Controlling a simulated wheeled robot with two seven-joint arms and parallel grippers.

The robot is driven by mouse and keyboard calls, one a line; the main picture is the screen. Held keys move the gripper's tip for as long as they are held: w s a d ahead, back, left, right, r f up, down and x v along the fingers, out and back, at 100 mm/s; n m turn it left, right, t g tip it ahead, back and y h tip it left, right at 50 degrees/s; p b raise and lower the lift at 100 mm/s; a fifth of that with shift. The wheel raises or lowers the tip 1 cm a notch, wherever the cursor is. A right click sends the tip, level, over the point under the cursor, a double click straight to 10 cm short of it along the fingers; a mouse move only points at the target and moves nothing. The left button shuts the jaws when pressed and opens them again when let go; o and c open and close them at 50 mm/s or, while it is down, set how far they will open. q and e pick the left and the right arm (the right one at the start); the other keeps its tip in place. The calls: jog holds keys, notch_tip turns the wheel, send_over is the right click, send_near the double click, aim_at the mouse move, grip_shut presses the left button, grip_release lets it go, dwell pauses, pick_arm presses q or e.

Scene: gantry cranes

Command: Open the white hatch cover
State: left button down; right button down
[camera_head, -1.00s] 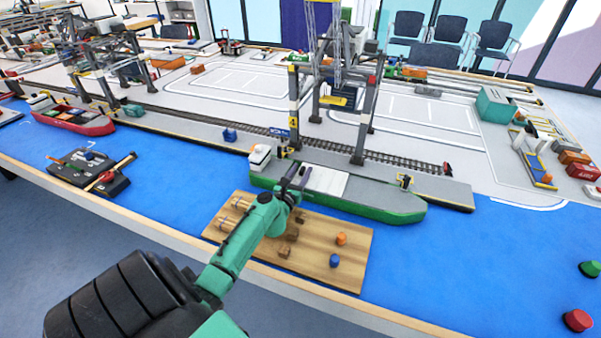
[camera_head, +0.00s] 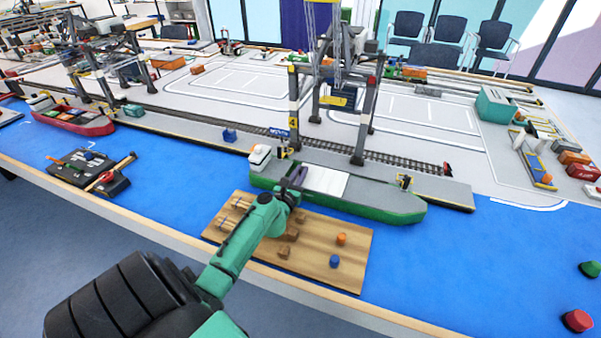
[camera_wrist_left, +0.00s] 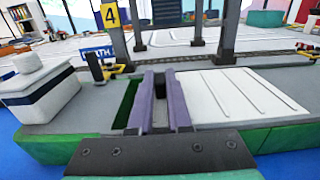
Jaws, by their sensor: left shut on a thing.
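The white hatch cover (camera_head: 325,181) lies flat on the deck of the green ship (camera_head: 385,210). It also shows in the left wrist view (camera_wrist_left: 245,95) as a ribbed white panel just right of the fingers. My left gripper (camera_head: 297,180) is at the cover's left end. In the left wrist view its two purple fingers (camera_wrist_left: 160,100) are close together, shut on a small dark part, seemingly the cover's handle, mostly hidden between them. A dark green recess (camera_wrist_left: 125,105) shows left of the fingers. My right gripper is not in view.
The ship's white bridge (camera_head: 260,156) stands left of the gripper. A gantry crane (camera_head: 338,95) rises behind the ship. A wooden board (camera_head: 310,270) with small blocks lies in front. Open blue surface (camera_head: 455,270) lies to the right.

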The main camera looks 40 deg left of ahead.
aim_at(335, 186)
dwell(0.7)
pick_arm(q)
jog(key=shift+d, duration=0.2)
jog(key=w+d, duration=0.1)
jog(key=d, duration=0.2)
jog(key=w+d, duration=0.1)
jog(key=d, duration=0.3)
jog(key=w+d, duration=0.1)
jog(key=d, duration=0.2)
jog(key=shift+w+d+f, duration=0.1)
jog(key=shift+w+d, duration=0.25)
jog(key=shift+w, duration=0.05)
jog(key=c, duration=0.8)
grip_release()
jog(key=shift+c, duration=0.2)
